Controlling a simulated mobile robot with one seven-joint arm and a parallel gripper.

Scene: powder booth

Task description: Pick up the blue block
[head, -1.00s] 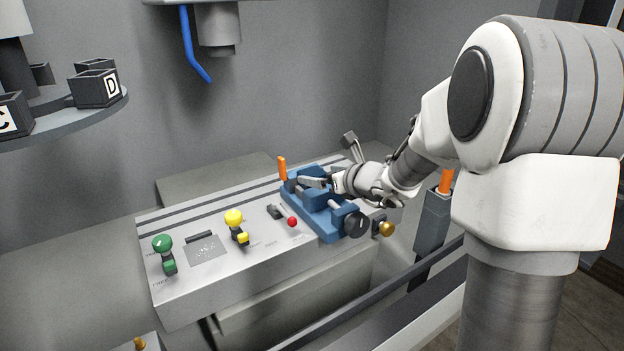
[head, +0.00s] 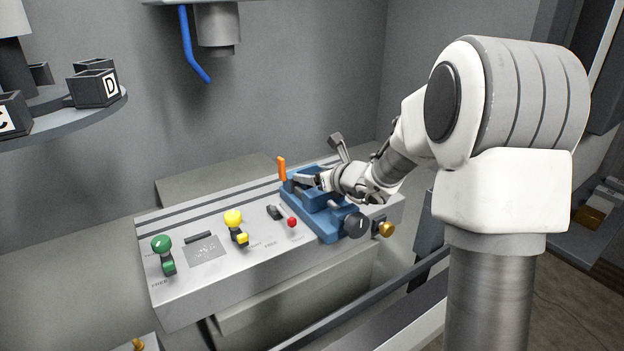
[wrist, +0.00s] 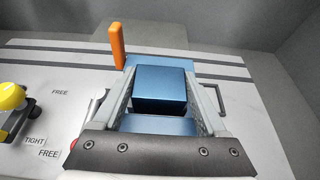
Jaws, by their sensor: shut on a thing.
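The blue block (wrist: 160,88) shows in the wrist view with a bright blue top and a dark near face. It lies between the two fingers of my gripper (wrist: 160,84), which is shut on it. In the head view my gripper (head: 308,181) is at the blue vise (head: 328,227) on the grey panel; the block is hard to make out there. A blue surface of the vise (wrist: 158,126) shows just below the block in the wrist view. I cannot tell whether the block touches the vise.
An orange handle (head: 282,168) stands upright close to my gripper. The panel (head: 190,285) carries a green knob (head: 162,243), a yellow knob (head: 233,217) and a red knob (head: 292,222). A black dial (head: 356,225) is at the vise's near end.

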